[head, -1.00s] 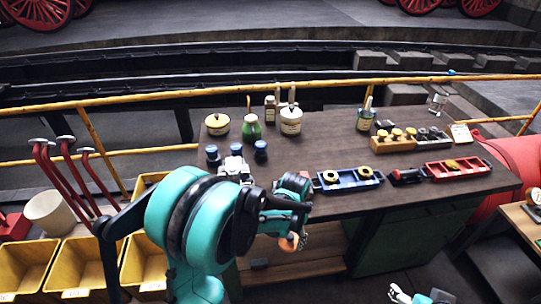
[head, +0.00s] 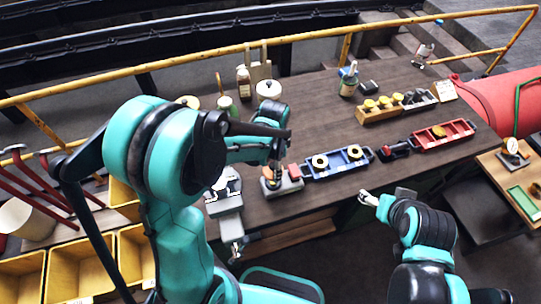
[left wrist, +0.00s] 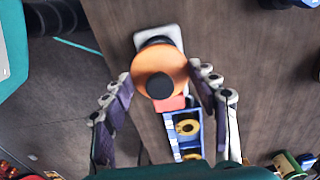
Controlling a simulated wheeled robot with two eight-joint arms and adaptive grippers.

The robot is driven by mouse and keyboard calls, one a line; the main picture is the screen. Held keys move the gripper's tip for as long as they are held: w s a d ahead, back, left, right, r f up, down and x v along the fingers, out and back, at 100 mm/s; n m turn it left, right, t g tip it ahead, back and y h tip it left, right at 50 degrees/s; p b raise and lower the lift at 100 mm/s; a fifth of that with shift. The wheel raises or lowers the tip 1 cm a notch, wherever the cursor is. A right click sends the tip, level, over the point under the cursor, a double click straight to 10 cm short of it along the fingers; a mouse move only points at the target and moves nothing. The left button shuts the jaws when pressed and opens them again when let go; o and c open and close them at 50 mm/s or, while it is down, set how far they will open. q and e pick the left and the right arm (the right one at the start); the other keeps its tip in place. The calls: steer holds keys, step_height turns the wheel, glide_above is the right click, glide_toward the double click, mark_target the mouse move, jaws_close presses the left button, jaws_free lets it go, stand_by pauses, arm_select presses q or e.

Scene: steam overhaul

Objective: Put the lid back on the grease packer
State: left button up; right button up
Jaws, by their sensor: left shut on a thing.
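The lid is an orange disc (left wrist: 152,62) with a black knob, held between the fingers of my left gripper in the left wrist view. The grease packer (head: 283,187) stands on a grey base at the table's front edge, with a red block at its side. My left gripper (head: 275,168) is directly over it in the head view, pointing down. In the left wrist view the lid covers most of the packer, and its grey base (left wrist: 172,33) shows behind. I cannot tell whether the lid touches the packer. My right gripper (head: 368,198) is off the front edge; its jaw state is unclear.
A blue tray (head: 338,163) with gold rings stands just right of the packer, then a red tray (head: 443,143). A grey vise-like device (head: 224,192) is to the left. Jars and bottles stand at the back. The table's middle behind the trays is clear.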

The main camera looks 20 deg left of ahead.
arm_select(q)
steer(key=shift+f+b, duration=0.65)
steer(key=shift+f, duration=0.2)
steer(key=shift+f+b, duration=1.85)
steer(key=shift+f, duration=0.5)
steer(key=shift+f+b, duration=0.15)
steer(key=shift+b, duration=0.45)
steer(key=o, duration=1.6)
